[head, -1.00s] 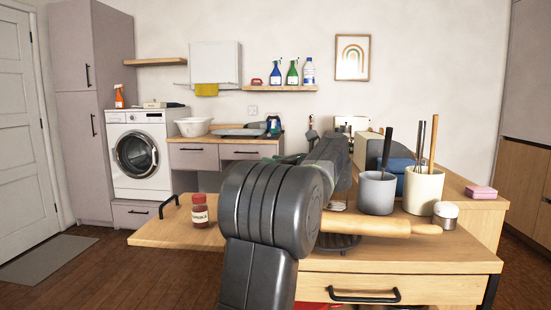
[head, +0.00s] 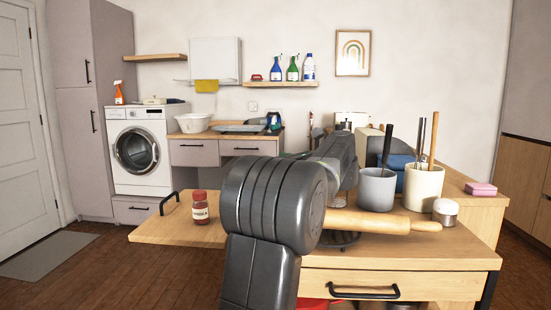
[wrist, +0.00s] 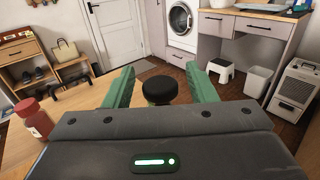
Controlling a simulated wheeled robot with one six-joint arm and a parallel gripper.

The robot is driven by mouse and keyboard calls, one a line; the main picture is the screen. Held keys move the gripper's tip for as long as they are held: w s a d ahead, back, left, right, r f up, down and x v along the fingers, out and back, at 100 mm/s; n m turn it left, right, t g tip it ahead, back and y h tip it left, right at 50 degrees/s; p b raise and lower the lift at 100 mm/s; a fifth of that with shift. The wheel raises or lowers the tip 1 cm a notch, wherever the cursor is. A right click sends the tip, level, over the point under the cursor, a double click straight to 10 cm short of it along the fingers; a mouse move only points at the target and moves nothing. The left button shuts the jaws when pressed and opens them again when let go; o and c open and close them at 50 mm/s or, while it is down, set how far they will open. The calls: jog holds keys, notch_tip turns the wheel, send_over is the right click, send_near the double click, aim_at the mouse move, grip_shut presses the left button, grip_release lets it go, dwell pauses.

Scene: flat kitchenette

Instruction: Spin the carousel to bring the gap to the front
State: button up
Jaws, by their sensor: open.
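My gripper (wrist: 160,88) is open in the wrist view, with green fingers pointing away. A dark round-topped object stands between the fingers, its black top (wrist: 159,82) showing with space on both sides. I cannot tell whether it is part of the carousel. In the head view my arm hides the gripper and this object. A dark ribbed round piece (head: 345,239) shows partly behind my arm, under the rolling pin; it may belong to the carousel. No gap can be made out. A red jar (head: 200,208) stands left on the wooden worktop; it also shows in the wrist view (wrist: 35,118).
A rolling pin (head: 380,222) lies right of my arm. The worktop left of the red jar is clear.

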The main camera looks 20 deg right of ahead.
jog(key=p+v, duration=0.2)
jog(key=v, duration=1)
jog(key=b+x, duration=0.3)
jog(key=x, duration=1)
jog(key=shift+w+a, duration=0.15)
jog(key=shift+w, duration=0.15)
jog(key=shift+s+r+p, duration=0.1)
jog(key=shift+r+p, duration=0.05)
jog(key=shift+p, duration=0.2)
